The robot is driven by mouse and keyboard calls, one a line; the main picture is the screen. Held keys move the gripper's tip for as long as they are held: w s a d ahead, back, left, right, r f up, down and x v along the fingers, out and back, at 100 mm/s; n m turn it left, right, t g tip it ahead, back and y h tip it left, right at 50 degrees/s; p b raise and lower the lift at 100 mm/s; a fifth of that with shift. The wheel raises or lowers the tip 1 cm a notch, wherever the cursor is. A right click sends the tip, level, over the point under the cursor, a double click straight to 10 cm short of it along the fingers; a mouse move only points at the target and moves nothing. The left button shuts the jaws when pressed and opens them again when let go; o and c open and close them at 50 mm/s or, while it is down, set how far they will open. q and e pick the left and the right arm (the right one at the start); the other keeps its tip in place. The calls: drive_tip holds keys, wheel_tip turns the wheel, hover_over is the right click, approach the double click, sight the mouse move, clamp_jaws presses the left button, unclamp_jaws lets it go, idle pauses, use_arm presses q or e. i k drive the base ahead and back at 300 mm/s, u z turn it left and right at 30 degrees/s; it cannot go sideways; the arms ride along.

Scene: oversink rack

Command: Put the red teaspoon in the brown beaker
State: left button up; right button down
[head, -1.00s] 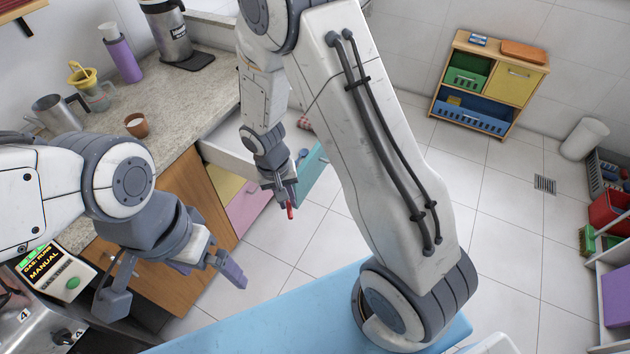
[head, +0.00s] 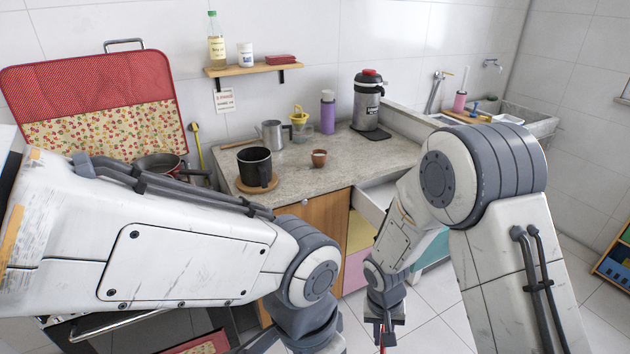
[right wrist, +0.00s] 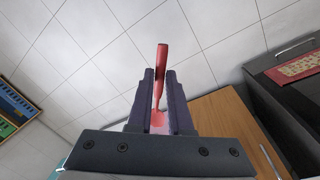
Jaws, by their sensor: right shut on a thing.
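The red teaspoon (right wrist: 162,62) is held between the two dark fingers of my right gripper (right wrist: 160,80) in the right wrist view. In the head view my right gripper (head: 384,322) hangs low in front of the cabinets, with a bit of red at the bottom edge. The small brown beaker (head: 319,158) stands upright on the stone counter (head: 345,165), well above and left of my right gripper. My left arm crosses the lower left of the head view; its gripper fingers fall below the picture.
A black mug (head: 254,165) on a round wooden mat, a metal jug (head: 272,135), a yellow-topped glass container (head: 299,125), a purple bottle (head: 327,112) and a flask (head: 368,103) stand around the beaker. An open white drawer (head: 376,200) juts out below the counter.

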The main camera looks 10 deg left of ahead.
sight(319, 160)
drive_tip(key=k, duration=0.25)
drive_tip(key=u, duration=0.75)
drive_tip(key=i, duration=0.95)
